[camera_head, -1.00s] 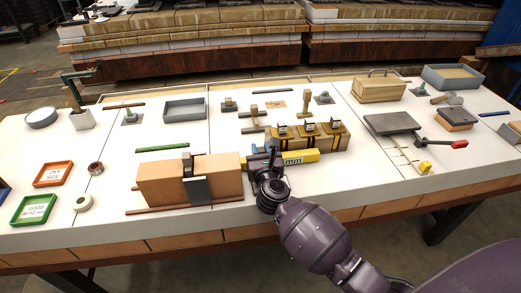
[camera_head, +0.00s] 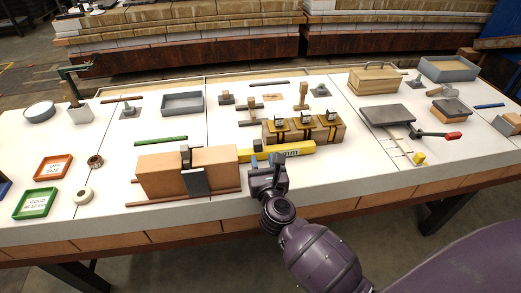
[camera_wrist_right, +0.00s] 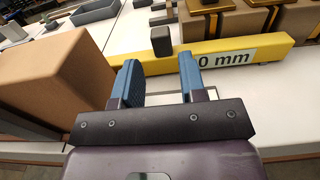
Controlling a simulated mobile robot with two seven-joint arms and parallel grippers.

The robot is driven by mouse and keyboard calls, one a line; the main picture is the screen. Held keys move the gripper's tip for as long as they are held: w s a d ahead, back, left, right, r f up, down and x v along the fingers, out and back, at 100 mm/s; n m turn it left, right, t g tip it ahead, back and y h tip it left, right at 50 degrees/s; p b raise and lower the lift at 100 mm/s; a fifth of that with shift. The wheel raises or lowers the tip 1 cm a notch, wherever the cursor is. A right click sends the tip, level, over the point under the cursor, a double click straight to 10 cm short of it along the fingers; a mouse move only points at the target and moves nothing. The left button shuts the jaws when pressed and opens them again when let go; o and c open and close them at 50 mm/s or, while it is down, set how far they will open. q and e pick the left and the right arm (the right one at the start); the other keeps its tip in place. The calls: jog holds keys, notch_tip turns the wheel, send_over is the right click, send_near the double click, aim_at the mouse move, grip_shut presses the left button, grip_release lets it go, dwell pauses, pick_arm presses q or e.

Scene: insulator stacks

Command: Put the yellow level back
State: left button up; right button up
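The yellow level (camera_head: 301,149), a long bar marked "mm", lies on the white table in front of the insulator stacks. My left gripper is not in view.
A large brown block (camera_head: 160,173) with a grey clamp stands just left of my right gripper. Several brown blocks with yellow-black tops (camera_head: 305,127) stand behind the level. A grey plate (camera_head: 387,116) lies right.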

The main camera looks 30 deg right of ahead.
jog(key=shift+v, duration=1.95)
jog(key=shift+s+n, duration=0.3)
jog(key=shift+n, duration=0.4)
jog(key=s+f+n+g+y, duration=0.1)
jog(key=s+n, duration=0.4)
jog(key=n, duration=0.6)
jog(key=s+f+n+g+y, duration=0.1)
jog(key=s+f+n+y, duration=0.2)
jog(key=n, duration=0.8)
jog(key=s+f+n+g+y, duration=0.2)
jog(key=s+f+n, duration=0.3)
jog(key=s+n, duration=0.4)
jog(key=shift+d+f+n+y, duration=0.25)
jog(key=shift+n+y, duration=0.35)
jog(key=shift+n, duration=0.4)
jog(key=shift+o, duration=0.5)
jog(key=s+d+f+n+g+h, duration=0.2)
jog(key=s+d+f+n, duration=0.1)
jog(key=s+n, duration=0.2)
jog(key=shift+s+n+g, duration=0.3)
jog(key=shift+s+n, duration=0.1)
jog(key=shift+s, duration=0.05)
jog(key=o, duration=0.3)
jog(key=shift+s+d+f, duration=0.1)
jog(key=shift+s+d, duration=0.05)
jog(key=shift+d, duration=0.15)
